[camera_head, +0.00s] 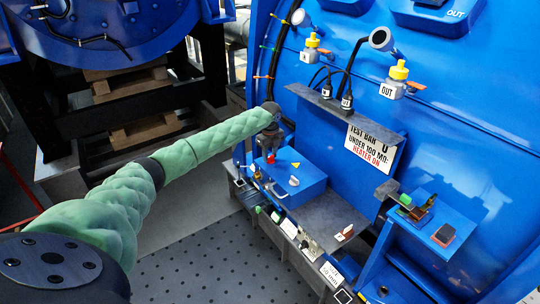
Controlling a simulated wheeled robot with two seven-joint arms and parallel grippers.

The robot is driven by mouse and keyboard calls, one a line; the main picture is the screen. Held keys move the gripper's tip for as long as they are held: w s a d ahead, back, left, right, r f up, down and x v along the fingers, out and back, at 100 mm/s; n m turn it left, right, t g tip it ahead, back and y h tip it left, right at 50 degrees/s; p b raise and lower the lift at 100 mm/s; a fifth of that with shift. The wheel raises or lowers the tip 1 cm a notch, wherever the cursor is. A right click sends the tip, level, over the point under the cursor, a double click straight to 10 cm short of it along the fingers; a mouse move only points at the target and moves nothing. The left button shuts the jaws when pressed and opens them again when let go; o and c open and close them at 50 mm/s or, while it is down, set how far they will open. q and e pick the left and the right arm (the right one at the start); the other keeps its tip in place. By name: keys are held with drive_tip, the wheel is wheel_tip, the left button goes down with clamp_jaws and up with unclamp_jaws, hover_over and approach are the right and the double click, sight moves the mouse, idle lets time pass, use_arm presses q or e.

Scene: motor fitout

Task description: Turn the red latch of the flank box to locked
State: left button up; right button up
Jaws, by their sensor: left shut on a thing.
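The flank box (300,190) is a blue box on a grey shelf against the big blue motor housing, near the middle of the view. The red latch (271,158) shows as a small red part at the box's left rear. My left gripper (270,151) points down over it and is shut on it. The gripper covers most of the latch, so I cannot tell its angle. My right gripper is not in view.
A yellow marker (295,164) and a small pale part (294,181) are on the box top. A white warning sign (370,148) hangs behind. A blue shelf (447,222) with small parts is at right. Valves with yellow caps (399,70) stick out above. Perforated floor (215,265) lies in front.

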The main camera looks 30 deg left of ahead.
use_arm(q)
drive_tip(key=shift+m, duration=0.4)
drive_tip(key=shift+r, duration=0.1)
drive_tip(key=o, duration=1)
